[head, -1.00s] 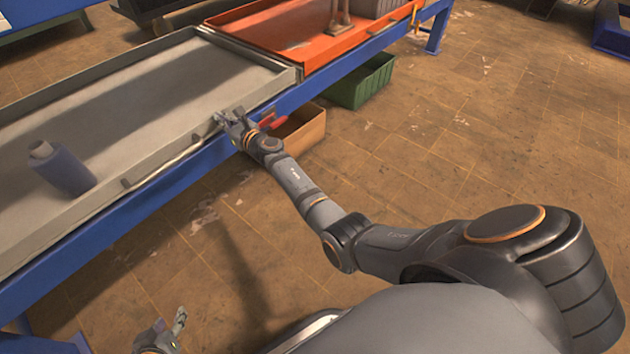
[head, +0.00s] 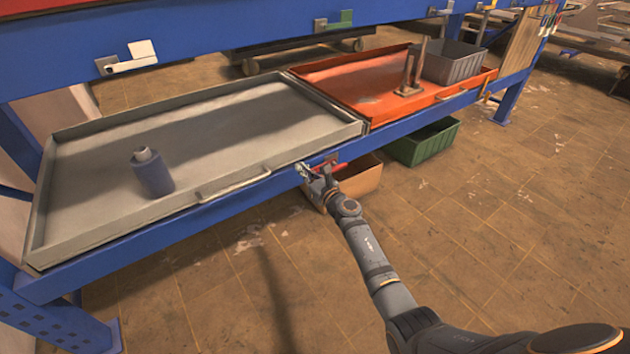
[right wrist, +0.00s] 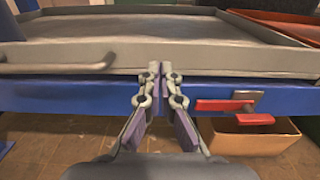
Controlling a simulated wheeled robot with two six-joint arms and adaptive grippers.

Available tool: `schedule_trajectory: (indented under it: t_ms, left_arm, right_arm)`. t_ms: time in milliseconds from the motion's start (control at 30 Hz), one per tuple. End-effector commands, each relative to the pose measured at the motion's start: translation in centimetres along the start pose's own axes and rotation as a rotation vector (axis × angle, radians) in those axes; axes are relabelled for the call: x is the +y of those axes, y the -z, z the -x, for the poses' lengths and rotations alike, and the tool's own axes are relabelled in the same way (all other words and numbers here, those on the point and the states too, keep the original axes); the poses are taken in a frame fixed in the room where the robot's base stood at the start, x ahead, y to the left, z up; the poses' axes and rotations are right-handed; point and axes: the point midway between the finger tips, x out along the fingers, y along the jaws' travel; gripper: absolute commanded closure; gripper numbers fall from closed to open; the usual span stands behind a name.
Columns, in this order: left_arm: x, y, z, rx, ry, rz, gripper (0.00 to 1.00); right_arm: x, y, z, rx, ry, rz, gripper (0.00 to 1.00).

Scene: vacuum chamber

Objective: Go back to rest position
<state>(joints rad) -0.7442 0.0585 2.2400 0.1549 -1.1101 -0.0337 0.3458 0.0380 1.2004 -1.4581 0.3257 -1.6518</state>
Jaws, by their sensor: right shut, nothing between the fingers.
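My right gripper (head: 304,171) is shut and empty, at the front edge of the grey tray (head: 88,236), between the tray's bar handle (head: 232,186) and a red latch. In the right wrist view its fingertips (right wrist: 160,78) meet in front of the tray's front wall (right wrist: 215,60) and the blue beam (right wrist: 60,97). I cannot tell whether they touch the wall. The red latch (right wrist: 225,105) is just right of the fingers there. My left gripper is not in view.
A blue bottle-like container (head: 153,174) stands in the grey tray. An orange tray (head: 345,82) with a grey bin (head: 452,64) adjoins it. Below are a cardboard box (head: 362,180) and a green bin (head: 424,143). A blue shelf beam (head: 210,38) runs above. Floor at right is open.

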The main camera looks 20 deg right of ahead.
Motion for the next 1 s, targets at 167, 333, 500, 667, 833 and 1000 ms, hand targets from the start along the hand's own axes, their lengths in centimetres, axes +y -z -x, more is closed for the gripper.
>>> schedule_trajectory:
  t_ms: [167, 333, 500, 667, 833, 1000]
  left_arm:
    - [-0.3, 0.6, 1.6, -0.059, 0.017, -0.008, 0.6]
    - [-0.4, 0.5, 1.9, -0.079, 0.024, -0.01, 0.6]
    - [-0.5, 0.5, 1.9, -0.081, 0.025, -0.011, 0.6]
    - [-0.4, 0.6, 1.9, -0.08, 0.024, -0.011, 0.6]
    - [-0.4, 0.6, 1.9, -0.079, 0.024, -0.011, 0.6]
    - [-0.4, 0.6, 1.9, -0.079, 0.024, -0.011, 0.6]
  right_arm:
    - [0.0, -0.1, 3.9, 0.003, -0.001, 0.001, 1.0]
    - [0.1, 0.0, 5.5, 0.001, -0.001, -0.001, 1.0]
    - [0.1, 0.0, 5.7, 0.001, -0.001, -0.001, 1.0]
    - [-0.1, 0.1, 5.8, -0.001, 0.008, -0.019, 1.0]
    - [-3.6, 1.4, 10.9, -0.063, 0.263, -0.556, 1.0]
    - [-6.0, 8.5, 22.9, -0.18, 0.765, -1.579, 1.0]
